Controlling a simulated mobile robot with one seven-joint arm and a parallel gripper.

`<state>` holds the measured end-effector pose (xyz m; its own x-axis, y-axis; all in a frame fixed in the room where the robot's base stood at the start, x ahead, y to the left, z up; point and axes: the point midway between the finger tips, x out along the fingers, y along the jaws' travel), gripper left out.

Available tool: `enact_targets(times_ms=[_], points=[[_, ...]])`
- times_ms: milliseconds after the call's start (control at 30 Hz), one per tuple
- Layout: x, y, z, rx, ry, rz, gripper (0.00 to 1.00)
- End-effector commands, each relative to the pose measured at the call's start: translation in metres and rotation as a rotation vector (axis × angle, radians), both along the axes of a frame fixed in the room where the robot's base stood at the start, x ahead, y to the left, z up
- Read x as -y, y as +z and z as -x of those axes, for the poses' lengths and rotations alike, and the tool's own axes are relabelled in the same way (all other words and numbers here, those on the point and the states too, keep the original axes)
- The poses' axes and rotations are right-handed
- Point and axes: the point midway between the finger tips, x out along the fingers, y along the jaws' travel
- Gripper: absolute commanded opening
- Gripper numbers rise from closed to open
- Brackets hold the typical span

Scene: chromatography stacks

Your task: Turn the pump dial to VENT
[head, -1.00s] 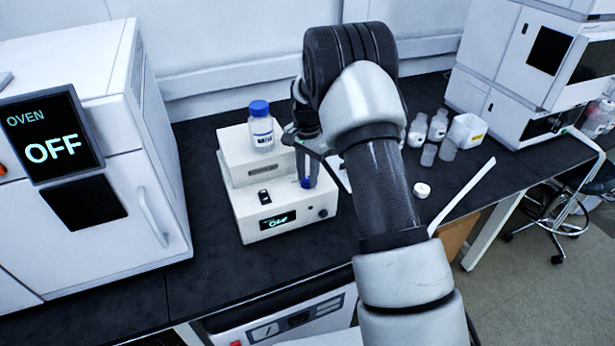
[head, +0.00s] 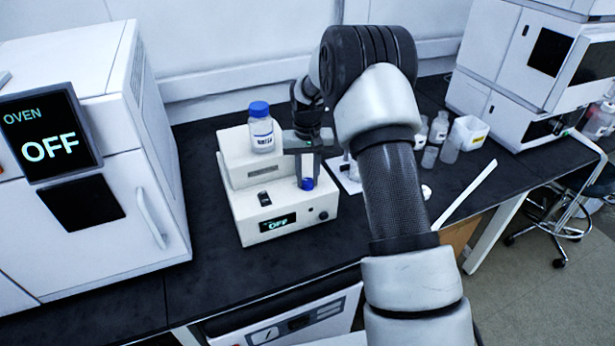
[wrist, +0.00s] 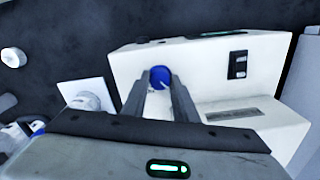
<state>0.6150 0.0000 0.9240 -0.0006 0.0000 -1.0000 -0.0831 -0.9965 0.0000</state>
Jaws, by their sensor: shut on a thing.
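A white bench unit (head: 285,208) has an "OFF" display (head: 278,222), a dark switch and a small dark front knob (head: 323,215). My gripper (head: 307,178) points down over its top right and is shut on a blue round knob-like piece (head: 307,184). The wrist view shows this blue piece (wrist: 160,77) between the fingertips. Under the bench, a white unit (head: 322,329) has a dark panel with a round dial (head: 299,319). No VENT mark is readable, and I cannot tell which unit is the pump.
A blue-capped bottle (head: 261,130) stands on the bench unit's raised back, left of my gripper. A white oven (head: 150,170) reading "OFF" stands at left. Several bottles and a white box (head: 468,133) stand at right. The bench front is clear.

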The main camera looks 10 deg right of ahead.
Motion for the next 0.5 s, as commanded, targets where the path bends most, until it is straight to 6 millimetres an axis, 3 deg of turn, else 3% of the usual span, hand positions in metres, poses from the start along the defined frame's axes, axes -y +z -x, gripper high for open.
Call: enact_targets(times_ms=[500], points=[[-0.0001, 0.0009, -0.0005, 0.002, 0.102, 0.000, 0.04]])
